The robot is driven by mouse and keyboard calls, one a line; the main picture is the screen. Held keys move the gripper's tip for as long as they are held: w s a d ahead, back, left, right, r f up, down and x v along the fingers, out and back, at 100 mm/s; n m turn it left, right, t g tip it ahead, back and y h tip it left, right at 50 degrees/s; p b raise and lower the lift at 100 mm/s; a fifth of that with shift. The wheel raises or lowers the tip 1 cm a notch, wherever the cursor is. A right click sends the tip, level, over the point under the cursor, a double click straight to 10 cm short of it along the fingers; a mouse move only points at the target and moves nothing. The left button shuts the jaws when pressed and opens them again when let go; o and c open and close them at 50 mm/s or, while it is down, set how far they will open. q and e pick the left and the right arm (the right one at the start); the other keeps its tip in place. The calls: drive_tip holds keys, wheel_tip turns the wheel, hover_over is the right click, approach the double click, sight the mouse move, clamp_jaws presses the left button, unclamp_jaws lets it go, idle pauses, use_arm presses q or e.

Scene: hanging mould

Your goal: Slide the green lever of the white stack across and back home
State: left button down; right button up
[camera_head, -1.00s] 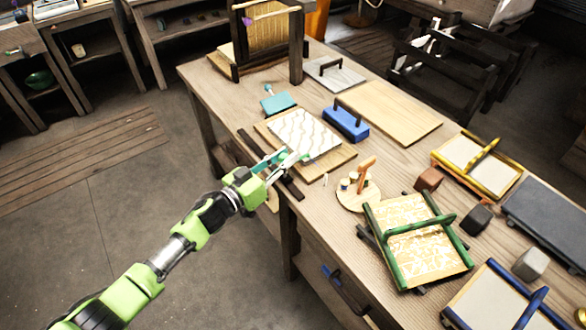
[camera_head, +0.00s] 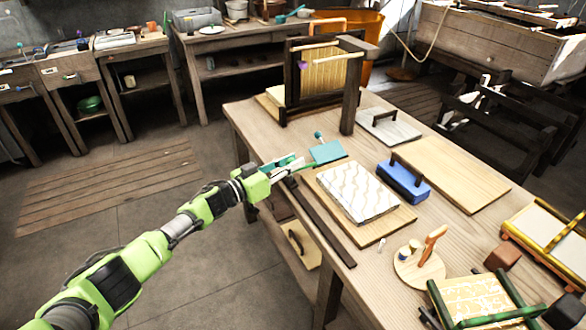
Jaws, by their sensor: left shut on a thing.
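The white stack (camera_head: 357,192), with wavy lines on its top, lies on a light wooden board on the bench. My left gripper (camera_head: 290,165) is over the bench's left edge, beyond the stack's far-left corner. It is shut on a small green piece (camera_head: 303,167), which looks like the green lever; the fingers hide part of it. A dark rail (camera_head: 322,222) runs along the bench edge left of the stack, and the gripper is near its far end. My right gripper is not in view.
A teal scraper (camera_head: 327,152) lies just right of the gripper. A blue block with a handle (camera_head: 404,181) and a bare wooden board (camera_head: 455,172) lie right of the stack. A dark upright frame (camera_head: 320,75) stands at the back. A round wooden disc (camera_head: 418,270) lies in front.

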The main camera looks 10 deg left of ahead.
use_arm(q)
drive_tip(key=shift+w+a+r, duration=0.1)
drive_tip(key=shift+w+a, duration=0.05)
drive_tip(key=shift+a, duration=0.05)
drive_tip(key=c, duration=2)
unclamp_jaws()
drive_tip(key=shift+o, duration=1.1)
drive_tip(key=shift+w, duration=0.1)
drive_tip(key=v, duration=1.2)
